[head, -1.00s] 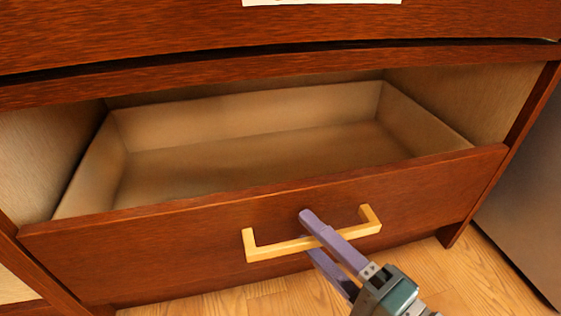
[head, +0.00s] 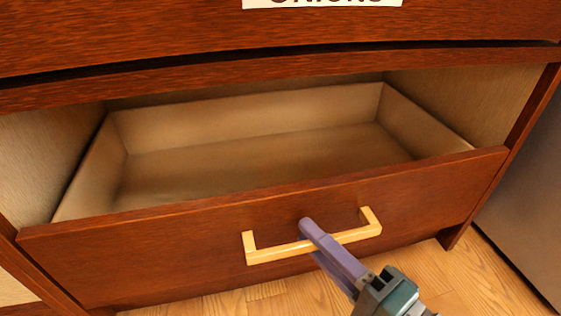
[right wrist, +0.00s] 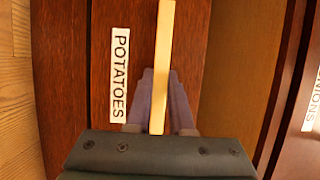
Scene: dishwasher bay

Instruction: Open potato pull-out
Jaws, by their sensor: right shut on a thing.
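The potato pull-out (head: 150,250) is a red-brown wooden drawer, standing out of its cabinet opening in the head view. Its pale inside looks empty. A yellow bar handle (head: 275,252) is on its front. My right gripper (head: 312,238), with purple fingers, is shut on the handle, right of the bar's middle. In the right wrist view the handle (right wrist: 163,50) runs between the two fingers (right wrist: 162,85), and a white POTATOES label (right wrist: 120,75) is on the drawer front beside it. The label is not visible in the head view. My left gripper is not in view.
A drawer front above carries an ONIONS label (head: 322,3), cut off by the top edge. A grey panel (head: 525,190) stands at the right. The wooden floor (head: 460,275) in front of the pull-out is clear on the right.

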